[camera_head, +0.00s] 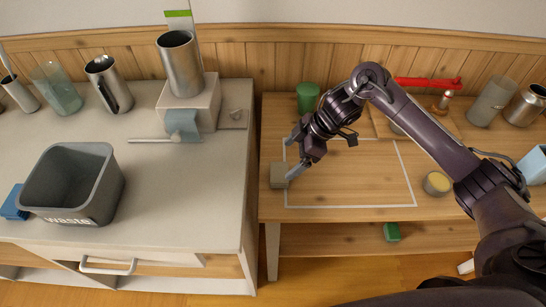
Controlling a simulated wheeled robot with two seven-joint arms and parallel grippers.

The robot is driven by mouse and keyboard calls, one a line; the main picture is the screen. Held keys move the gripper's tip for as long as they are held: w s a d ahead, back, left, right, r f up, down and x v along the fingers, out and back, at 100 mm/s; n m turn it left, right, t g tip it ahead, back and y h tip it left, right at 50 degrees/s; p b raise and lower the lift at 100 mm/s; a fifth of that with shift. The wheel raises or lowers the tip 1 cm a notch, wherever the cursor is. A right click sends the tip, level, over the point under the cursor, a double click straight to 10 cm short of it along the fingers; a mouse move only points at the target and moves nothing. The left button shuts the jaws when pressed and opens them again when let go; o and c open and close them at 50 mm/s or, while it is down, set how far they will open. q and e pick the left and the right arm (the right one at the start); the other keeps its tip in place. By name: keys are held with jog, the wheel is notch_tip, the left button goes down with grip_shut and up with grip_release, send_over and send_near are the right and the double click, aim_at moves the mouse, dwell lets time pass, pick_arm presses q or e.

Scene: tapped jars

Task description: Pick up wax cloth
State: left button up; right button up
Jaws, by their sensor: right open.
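A small grey-beige piece (278,176), perhaps the folded wax cloth, lies on the wooden table (345,200) at its left edge, by the left side of a white outlined rectangle. I cannot make out its material. My right gripper (290,158) reaches in from the right and is open. One fingertip is right beside the piece, or just above it; I cannot tell if they touch. The other fingertip is farther back. Nothing shows between the fingers. My left gripper is not in view.
A green cylinder (307,97) stands behind my right gripper. A yellow-topped tin (437,183), a red tool (428,82) and metal and glass jars stand to the right. The left counter (180,200) carries a grey waste bin (112,190). The outlined area is mostly bare.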

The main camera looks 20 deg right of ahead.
aim_at(280, 171)
jog(key=shift+f, duration=0.2)
jog(key=a+f, duration=0.1)
jog(key=a+f+p, duration=0.1)
jog(key=shift+s+a+f, duration=0.15)
jog(key=shift+s+f, duration=0.25)
jog(key=x, duration=0.2)
jog(key=shift+w+f, duration=0.2)
jog(key=shift+f, duration=0.1)
jog(key=shift+a+f, duration=0.15)
jog(key=shift+f, duration=0.05)
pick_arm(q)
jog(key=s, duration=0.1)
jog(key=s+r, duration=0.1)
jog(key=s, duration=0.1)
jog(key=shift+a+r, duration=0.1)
pick_arm(e)
jog(key=c, duration=1.1)
